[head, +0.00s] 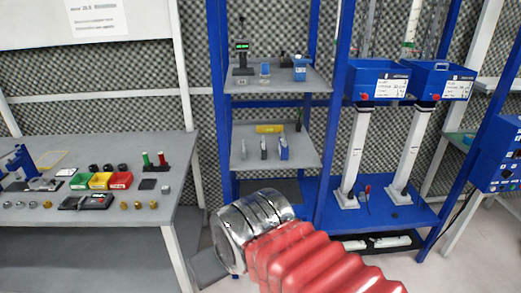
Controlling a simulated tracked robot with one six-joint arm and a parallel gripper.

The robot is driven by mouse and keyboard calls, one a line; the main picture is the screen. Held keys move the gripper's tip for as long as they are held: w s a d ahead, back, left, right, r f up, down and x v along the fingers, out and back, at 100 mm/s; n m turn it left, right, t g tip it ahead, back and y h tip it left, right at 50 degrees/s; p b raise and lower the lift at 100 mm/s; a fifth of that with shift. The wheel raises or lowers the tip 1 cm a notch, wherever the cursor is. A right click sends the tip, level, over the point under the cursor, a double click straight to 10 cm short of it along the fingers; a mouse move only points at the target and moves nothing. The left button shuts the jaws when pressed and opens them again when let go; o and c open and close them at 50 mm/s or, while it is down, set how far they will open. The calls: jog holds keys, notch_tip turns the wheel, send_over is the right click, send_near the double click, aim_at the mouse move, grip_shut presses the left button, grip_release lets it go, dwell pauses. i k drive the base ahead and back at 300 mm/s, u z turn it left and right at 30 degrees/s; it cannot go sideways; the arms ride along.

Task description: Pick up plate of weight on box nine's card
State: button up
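Two blue boxes stand on white columns at the right, a left box (376,68) and a right box (440,70). Each has a white card on its front, a left card (390,88) and a right card (458,90). The print is too small to read, so I cannot tell which is box nine. Several small brass pieces (138,205) and silvery pieces (33,205) sit at the front of the left table. A dark flat square (147,184) lies near them. I cannot tell which thing is the weight plate. My gripper is not in view; only my arm's red bellows and chrome joint show.
The grey table (90,222) at left also holds green, yellow and red bins (100,181). A blue rack with grey shelves (275,158) stands centre, behind my arm. A blue panel (502,155) is at far right. A blue base (385,212) carries the columns.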

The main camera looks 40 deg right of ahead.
aim_at(263, 148)
jog(key=i, duration=1.45)
jog(key=z, duration=0.05)
